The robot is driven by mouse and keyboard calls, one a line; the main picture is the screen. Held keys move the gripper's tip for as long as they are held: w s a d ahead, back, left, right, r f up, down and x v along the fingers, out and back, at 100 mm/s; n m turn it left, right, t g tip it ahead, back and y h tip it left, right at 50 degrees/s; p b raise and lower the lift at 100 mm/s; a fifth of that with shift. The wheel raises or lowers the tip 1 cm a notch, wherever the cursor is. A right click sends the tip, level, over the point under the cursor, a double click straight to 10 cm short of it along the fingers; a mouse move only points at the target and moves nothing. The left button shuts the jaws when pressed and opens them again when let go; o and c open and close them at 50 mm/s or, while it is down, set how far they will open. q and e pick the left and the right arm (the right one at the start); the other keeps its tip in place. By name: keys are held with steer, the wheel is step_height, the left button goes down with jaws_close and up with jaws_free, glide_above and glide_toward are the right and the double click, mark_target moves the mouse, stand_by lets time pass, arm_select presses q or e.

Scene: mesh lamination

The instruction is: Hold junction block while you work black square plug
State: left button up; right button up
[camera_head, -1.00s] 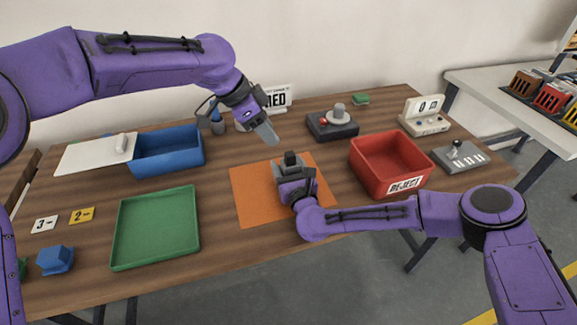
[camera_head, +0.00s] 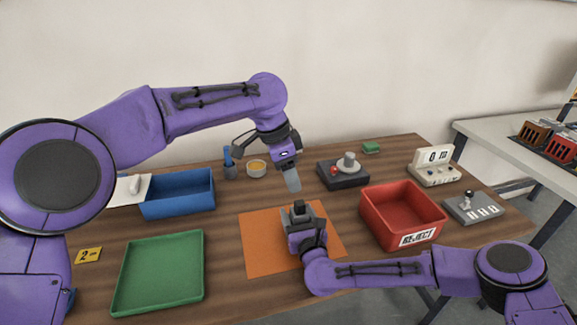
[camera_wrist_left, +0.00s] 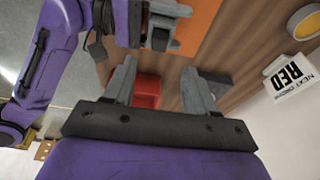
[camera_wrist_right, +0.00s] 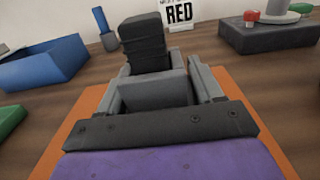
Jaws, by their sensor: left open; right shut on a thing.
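The grey junction block (camera_wrist_right: 150,92) is clamped between the fingers of my right gripper (camera_head: 300,220), over the orange mat. The black square plug (camera_wrist_right: 145,42) stands upright on top of the block; it also shows in the head view (camera_head: 298,207). How deep it sits in the block is hidden. My left gripper (camera_head: 292,184) is open and empty, fingers pointing down, just above and behind the plug in the head view. In the left wrist view, its two fingers (camera_wrist_left: 158,68) are spread apart, and the right gripper with the block is near the top.
The orange mat (camera_head: 262,245) lies under the block. The red reject bin (camera_head: 375,228) is close on the right, and a dark box with a grey knob (camera_head: 343,175) is behind. The blue bin (camera_head: 178,205) and green tray (camera_head: 160,270) are left. A RED sign (camera_wrist_right: 179,13) stands behind.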

mark_target(300, 202)
arm_select(q)
steer(key=x, duration=0.9)
steer(key=shift+d+f, duration=0.15)
arm_select(e)
steer(key=shift+d, duration=0.1)
arm_select(q)
jaws_close()
steer(key=c, duration=0.9)
jaws_free()
jaws_close()
steer(key=shift+r, duration=3.8)
